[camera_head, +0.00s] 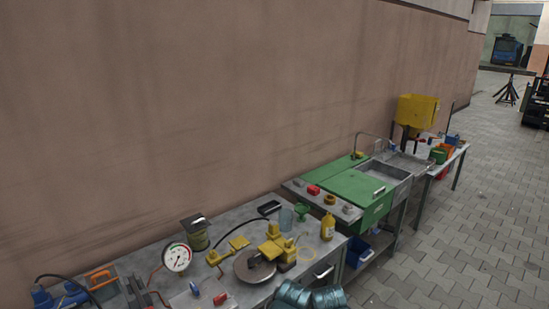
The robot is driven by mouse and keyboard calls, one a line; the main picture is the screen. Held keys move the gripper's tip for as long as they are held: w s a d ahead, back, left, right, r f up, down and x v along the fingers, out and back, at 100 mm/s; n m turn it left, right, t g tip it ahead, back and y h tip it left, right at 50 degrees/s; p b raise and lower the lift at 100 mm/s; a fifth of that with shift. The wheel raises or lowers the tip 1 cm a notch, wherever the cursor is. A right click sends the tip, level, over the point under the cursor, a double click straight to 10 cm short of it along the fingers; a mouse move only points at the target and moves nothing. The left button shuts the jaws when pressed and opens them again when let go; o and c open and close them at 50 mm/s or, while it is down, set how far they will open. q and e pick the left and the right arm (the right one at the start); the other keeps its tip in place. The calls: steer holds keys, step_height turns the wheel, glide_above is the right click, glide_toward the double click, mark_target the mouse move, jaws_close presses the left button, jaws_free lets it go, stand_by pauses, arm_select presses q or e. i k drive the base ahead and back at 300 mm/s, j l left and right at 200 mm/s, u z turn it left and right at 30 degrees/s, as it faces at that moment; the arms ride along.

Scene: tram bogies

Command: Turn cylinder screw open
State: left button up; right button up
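Several teal rounded objects (309,297) stand at the bottom edge, in front of the workbench. They are partly cut off, and I cannot tell whether they are cylinders. No cylinder screw can be made out. A round pressure gauge (177,257) with a white face stands on the bench at the left. A blue knob (194,288) and a red knob (220,298) sit near the bench's front. Neither of my grippers shows in the view.
A grey workbench (235,218) runs along the brown wall, with a yellow device (270,247) and a yellow bottle (327,226) on it. A green-topped sink unit (350,188) and a yellow container (417,110) stand farther back. The paved floor (470,225) at right is clear.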

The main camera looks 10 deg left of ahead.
mark_target(67, 286)
steer(key=u, duration=1.95)
